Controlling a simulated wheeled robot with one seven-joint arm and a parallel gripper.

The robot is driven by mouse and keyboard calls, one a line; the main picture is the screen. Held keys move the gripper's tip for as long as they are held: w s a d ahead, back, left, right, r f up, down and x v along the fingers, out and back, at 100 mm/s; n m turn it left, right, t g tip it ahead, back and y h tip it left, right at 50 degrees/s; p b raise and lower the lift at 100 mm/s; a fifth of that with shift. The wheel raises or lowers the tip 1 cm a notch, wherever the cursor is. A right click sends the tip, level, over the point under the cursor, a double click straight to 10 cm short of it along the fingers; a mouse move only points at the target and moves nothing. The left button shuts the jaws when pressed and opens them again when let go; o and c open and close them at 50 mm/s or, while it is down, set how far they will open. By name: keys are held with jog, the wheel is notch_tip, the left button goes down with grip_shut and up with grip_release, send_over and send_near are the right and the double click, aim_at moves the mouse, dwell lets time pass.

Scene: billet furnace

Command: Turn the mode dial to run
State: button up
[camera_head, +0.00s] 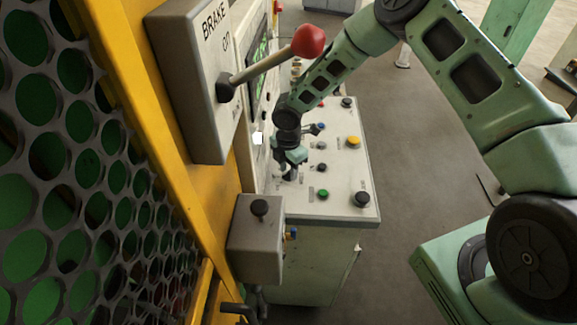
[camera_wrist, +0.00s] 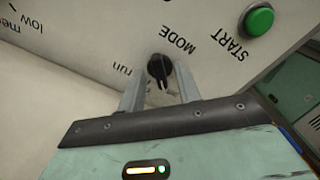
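The black mode dial (camera_wrist: 158,68) is on the pale panel in the wrist view, with the word MODE to its right and "run" to its lower left. Its narrow end points downward in that picture, toward my gripper, not at "run". My gripper (camera_wrist: 160,84) is open, one grey finger on each side of the dial, with gaps visible; I cannot tell whether either touches it. In the head view my gripper (camera_head: 290,172) is low over the left part of the control desk and hides the dial's surroundings.
A green START button (camera_wrist: 259,20) is right of the dial. The control desk (camera_head: 345,200) carries several other knobs and buttons, including a yellow one (camera_head: 353,142) and a green one (camera_head: 322,194). A red-tipped brake lever (camera_head: 308,41) and a small grey box (camera_head: 258,240) stand close by.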

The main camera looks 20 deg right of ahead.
jog(key=shift+f, duration=0.1)
jog(key=shift+c, duration=0.3)
grip_shut()
